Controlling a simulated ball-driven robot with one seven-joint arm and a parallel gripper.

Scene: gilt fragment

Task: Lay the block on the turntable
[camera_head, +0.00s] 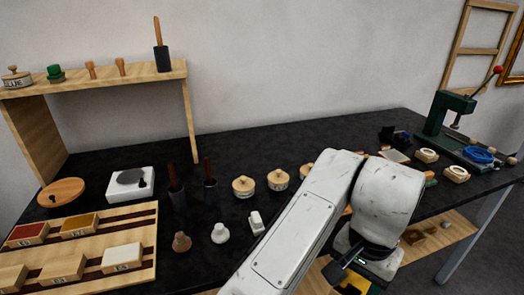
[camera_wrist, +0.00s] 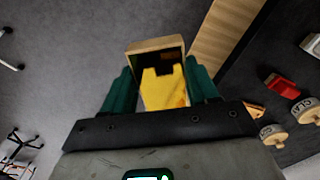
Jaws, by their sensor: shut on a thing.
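My gripper (camera_wrist: 160,88) has its two green fingers on either side of a block (camera_wrist: 155,46) and is shut on it. The block has a pale wooden rim and a yellow face or inside; its lower part is hidden by the gripper body. In the head view my arm covers most of the gripper, low at right of centre beyond the table's front edge. A round wooden disc (camera_head: 61,192), which looks like the turntable, lies bare on the black table at far left, well away from my gripper.
A slotted wooden rack (camera_head: 148,236) with several blocks lies in front of the disc. A white device (camera_head: 130,183) with a grey plate stands to its right. A wooden shelf (camera_head: 100,79) rises behind. Dark pots, round tins and a green press (camera_head: 445,120) stand along the table.

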